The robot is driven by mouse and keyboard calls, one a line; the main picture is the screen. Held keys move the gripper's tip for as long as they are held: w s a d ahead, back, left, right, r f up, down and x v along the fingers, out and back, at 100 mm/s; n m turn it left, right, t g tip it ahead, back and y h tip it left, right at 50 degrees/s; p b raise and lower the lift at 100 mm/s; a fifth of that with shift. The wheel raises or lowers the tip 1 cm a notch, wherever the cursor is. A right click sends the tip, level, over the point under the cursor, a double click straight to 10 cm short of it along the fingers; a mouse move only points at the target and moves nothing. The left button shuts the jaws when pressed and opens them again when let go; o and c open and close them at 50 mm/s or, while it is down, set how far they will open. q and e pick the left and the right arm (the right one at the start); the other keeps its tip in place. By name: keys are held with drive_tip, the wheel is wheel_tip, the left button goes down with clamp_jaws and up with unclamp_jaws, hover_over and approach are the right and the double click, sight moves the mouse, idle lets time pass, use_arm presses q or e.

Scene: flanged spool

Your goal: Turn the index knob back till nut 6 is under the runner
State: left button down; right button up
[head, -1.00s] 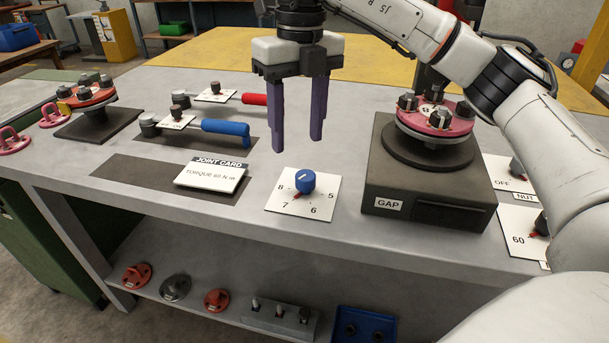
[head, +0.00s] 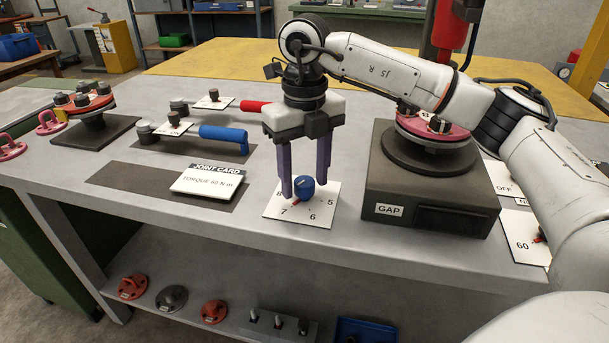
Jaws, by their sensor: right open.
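The blue index knob (head: 303,188) stands on a white dial plate (head: 321,219) marked 5, 6, 7 and 8. Its red pointer (head: 295,201) is partly hidden but aims toward the 7. My right gripper (head: 303,188) is open, with its purple fingers pointing down on either side of the knob. I cannot tell whether they touch it. The red flanged spool (head: 440,128) with dark nuts sits on a dark box labelled GAP (head: 430,215), partly hidden by my right arm. Which nut is under the runner cannot be seen. My left gripper is not in view.
The joint card (head: 208,181) lies left of the dial. Blue-handled (head: 225,135) and red-handled (head: 254,107) tools lie behind it. Another red flanged part (head: 85,103) stands at the far left. Plates marked OFF (head: 499,187) and 60 (head: 522,240) are at the right.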

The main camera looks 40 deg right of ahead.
drive_tip(key=c, duration=1.1)
drive_tip(key=shift+o, duration=0.2)
drive_tip(key=n+p, duration=0.1)
drive_tip(key=n, duration=0.4)
drive_tip(key=shift+n+p, duration=0.3)
drive_tip(key=shift+p, duration=0.05)
drive_tip(key=n, duration=0.3)
drive_tip(key=shift+p, duration=0.3)
drive_tip(key=shift+n, duration=1.7)
drive_tip(key=o, duration=1.1)
drive_tip(key=shift+c, duration=0.2)
